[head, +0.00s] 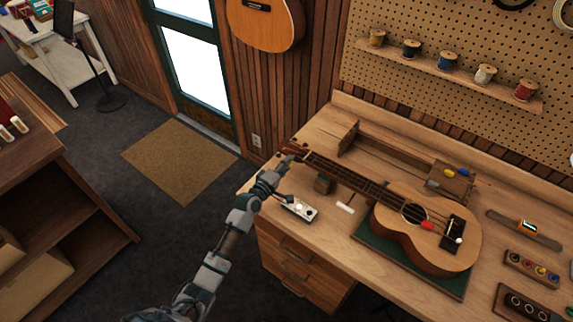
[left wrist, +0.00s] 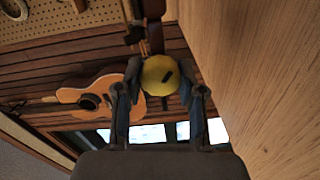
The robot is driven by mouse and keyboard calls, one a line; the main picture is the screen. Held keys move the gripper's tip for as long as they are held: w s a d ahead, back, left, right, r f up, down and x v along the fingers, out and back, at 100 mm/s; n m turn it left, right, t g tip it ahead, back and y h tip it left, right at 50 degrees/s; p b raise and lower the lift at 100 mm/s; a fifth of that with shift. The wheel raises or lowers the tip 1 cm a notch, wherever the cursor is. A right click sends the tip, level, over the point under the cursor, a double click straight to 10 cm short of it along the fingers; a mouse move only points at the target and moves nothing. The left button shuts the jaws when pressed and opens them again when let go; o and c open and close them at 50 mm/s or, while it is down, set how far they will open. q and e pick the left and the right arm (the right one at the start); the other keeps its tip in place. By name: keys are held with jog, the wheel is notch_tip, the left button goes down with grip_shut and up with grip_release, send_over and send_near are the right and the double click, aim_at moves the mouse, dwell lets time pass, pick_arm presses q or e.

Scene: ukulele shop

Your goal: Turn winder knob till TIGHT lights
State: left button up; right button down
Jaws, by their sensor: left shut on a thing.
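The ukulele (head: 405,222) lies on the bench, its neck pointing to the upper left and its headstock (head: 293,149) near the bench's left end. My left gripper (head: 280,172) is at the headstock. In the left wrist view, its two fingers (left wrist: 160,95) are shut on the sides of a round yellow knob (left wrist: 157,70) with a dark slot mark. A small pale box (head: 299,209) with round spots on top lies on the bench just below the gripper; its lettering is too small to read, and I cannot tell which light is lit. My right gripper is not in view.
A green mat (head: 375,240) lies under the ukulele body. A small wooden block (head: 324,184) and a white strip (head: 345,208) lie near the neck. A wooden rack (head: 347,138) stands behind it. Spools (head: 448,61) line the wall shelf.

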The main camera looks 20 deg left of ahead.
pick_arm(q)
jog(key=shift+s+f+m, duration=0.1)
jog(key=shift+f+m, duration=0.3)
jog(key=shift+m, duration=0.7)
jog(key=o, duration=0.8)
jog(key=shift+o, duration=0.3)
jog(key=shift+r, duration=0.2)
jog(key=v, duration=1.1)
jog(key=shift+s+a, duration=0.2)
jog(key=shift+s, duration=0.15)
